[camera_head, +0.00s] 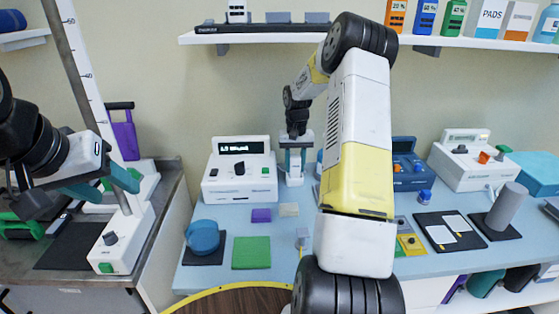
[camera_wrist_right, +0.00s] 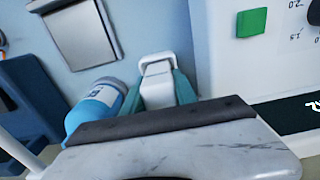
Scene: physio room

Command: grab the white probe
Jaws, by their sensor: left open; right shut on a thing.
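The white probe (camera_head: 294,162) stands near the back of the light blue table, right of a white console with a display. In the right wrist view the white probe (camera_wrist_right: 158,82) sits between teal fingers. My right gripper (camera_head: 295,147) reaches down from above and is shut on the white probe; its fingertips (camera_wrist_right: 160,90) lie on either side of the probe. My left gripper (camera_head: 108,183) is open and empty at the left, above the grey side counter.
The white console (camera_head: 238,178) stands close left of the probe. A blue bowl (camera_head: 202,237) and a green pad (camera_head: 251,252) lie in front. My right arm hides the table's middle.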

